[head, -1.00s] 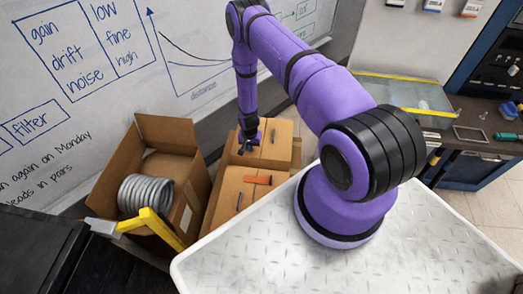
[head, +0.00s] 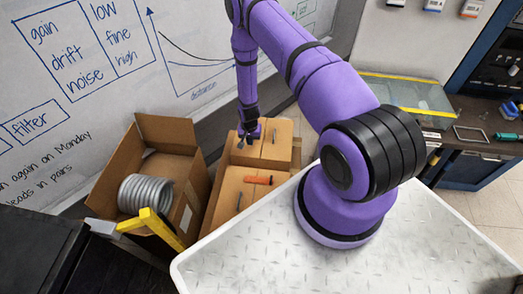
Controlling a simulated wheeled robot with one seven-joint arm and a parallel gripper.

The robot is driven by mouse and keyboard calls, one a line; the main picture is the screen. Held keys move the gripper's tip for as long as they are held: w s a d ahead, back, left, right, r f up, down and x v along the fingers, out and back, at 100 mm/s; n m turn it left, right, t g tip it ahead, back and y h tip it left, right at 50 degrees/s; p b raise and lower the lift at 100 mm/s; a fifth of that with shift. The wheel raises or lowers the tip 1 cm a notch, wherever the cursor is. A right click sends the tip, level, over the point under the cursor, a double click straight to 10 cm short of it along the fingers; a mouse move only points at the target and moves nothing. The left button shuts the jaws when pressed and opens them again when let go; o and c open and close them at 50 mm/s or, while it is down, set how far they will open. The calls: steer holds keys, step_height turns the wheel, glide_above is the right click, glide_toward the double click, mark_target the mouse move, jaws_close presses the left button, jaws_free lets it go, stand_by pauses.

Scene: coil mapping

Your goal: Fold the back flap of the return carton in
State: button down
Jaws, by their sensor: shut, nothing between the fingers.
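The open brown return carton (head: 190,215) stands at the left below the whiteboard, with a grey coil (head: 146,195) inside. Its back flap (head: 166,133) stands up, leaning towards the whiteboard. A side flap at its right also stands open. The front part is partly hidden by a yellow bar. My gripper (head: 248,142) points down, shut and empty, to the right of the carton and apart from the back flap. It is over or just above the far part of a neighbouring brown box; the exact gap cannot be told.
The neighbouring brown boxes (head: 226,206) carry an orange-handled item (head: 258,180) and small dark items. A yellow bar (head: 160,227) crosses the carton's front. A black cabinet (head: 35,250) is at the lower left. The whiteboard (head: 80,100) stands close behind the carton.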

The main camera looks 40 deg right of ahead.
steer(key=shift+r, duration=2.5)
steer(key=w+a+r+n+t, duration=0.1)
steer(key=w+r, duration=0.2)
steer(key=r, duration=0.8)
steer(key=w+a+r+n, duration=0.1)
steer(key=w+r, duration=0.1)
steer(key=r, duration=0.9)
steer(key=s+a+r+n+t, duration=0.1)
steer(key=s+r, duration=0.1)
steer(key=r, duration=0.8)
steer(key=s+a+r+n, duration=0.1)
steer(key=s+a+r, duration=0.1)
steer(key=r, duration=0.9)
steer(key=s+a+r+n+t, duration=0.2)
steer(key=s+a+r, duration=0.1)
steer(key=s+r, duration=1.1)
steer(key=s+a+r+n, duration=0.1)
steer(key=s+r, duration=0.3)
steer(key=s, duration=0.4)
steer(key=s+a+r+n+t, duration=0.1)
steer(key=s+r, duration=0.3)
steer(key=s, duration=0.4)
steer(key=shift+s+a+n, duration=0.25)
steer(key=shift+s+n, duration=0.05)
steer(key=shift+n, duration=0.2)
steer(key=shift+r, duration=0.1)
